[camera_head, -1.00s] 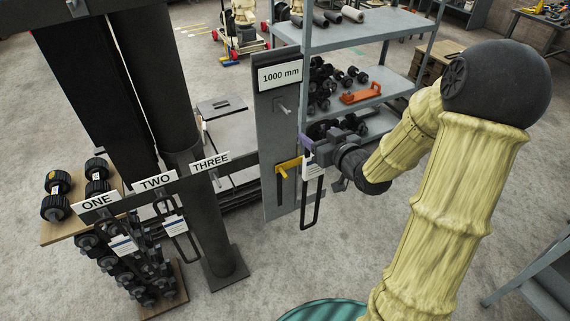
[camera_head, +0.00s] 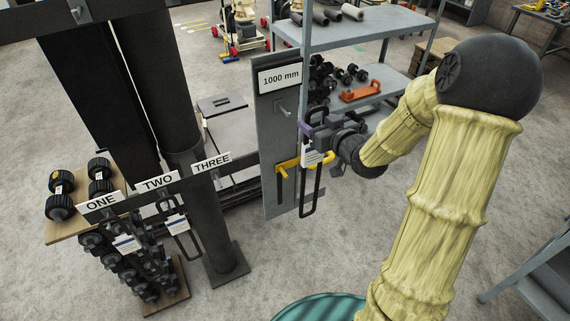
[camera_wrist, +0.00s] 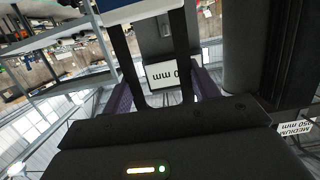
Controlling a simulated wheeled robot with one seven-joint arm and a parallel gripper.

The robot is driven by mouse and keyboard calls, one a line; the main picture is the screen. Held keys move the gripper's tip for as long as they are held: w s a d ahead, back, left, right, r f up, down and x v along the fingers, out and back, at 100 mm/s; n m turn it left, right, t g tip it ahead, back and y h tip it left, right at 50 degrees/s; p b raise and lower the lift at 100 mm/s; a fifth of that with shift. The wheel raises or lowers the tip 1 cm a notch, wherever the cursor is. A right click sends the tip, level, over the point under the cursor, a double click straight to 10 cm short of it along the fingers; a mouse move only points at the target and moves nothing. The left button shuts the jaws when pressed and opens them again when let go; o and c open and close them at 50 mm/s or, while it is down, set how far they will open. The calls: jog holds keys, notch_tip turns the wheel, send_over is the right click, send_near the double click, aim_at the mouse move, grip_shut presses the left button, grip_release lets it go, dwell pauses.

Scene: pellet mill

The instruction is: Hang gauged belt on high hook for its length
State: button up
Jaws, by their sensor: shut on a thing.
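My gripper (camera_head: 308,132) is shut on a black looped belt (camera_head: 317,190) beside the gauge board. The belt hangs below the fingers as a narrow loop with a white tag (camera_head: 312,156). In the wrist view its two dark strands (camera_wrist: 127,62) run between my purple fingers (camera_wrist: 160,92). The grey gauge board (camera_head: 270,150) carries a "1000 mm" sign (camera_head: 280,78), a peg (camera_head: 284,110) and a yellow slider (camera_head: 287,165). The belt's lower part overlaps the slider in the head view; contact cannot be told. An upside-down "MEDIUM" sign (camera_wrist: 294,129) shows in the wrist view; its hook is not visible.
A rail with signs ONE (camera_head: 101,202), TWO (camera_head: 157,182) and THREE (camera_head: 211,162) stands left. Tagged belts hang under ONE and TWO. A grey shelf (camera_head: 375,25) with rollers stands behind my gripper.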

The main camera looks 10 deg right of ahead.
jog(key=w+r+p, duration=0.3)
jog(key=w+r, duration=0.1)
jog(key=shift+d+r+p, duration=0.15)
jog(key=shift+r+p, duration=0.2)
jog(key=shift+r, duration=0.05)
dwell(0.9)
dwell(0.7)
jog(key=s+a+f+m+h+b, duration=0.1)
jog(key=f+b, duration=0.3)
jog(key=f, duration=1)
jog(key=s+a+f+m+h+b, duration=0.1)
jog(key=s+f+b, duration=0.3)
jog(key=f, duration=1)
jog(key=s+a+f+m+t+h+b, duration=0.1)
jog(key=f+b, duration=0.5)
jog(key=f, duration=0.8)
jog(key=shift+s+a+f+m+h, duration=0.35)
jog(key=shift+s+a+h, duration=0.25)
jog(key=shift+s+h, duration=0.45)
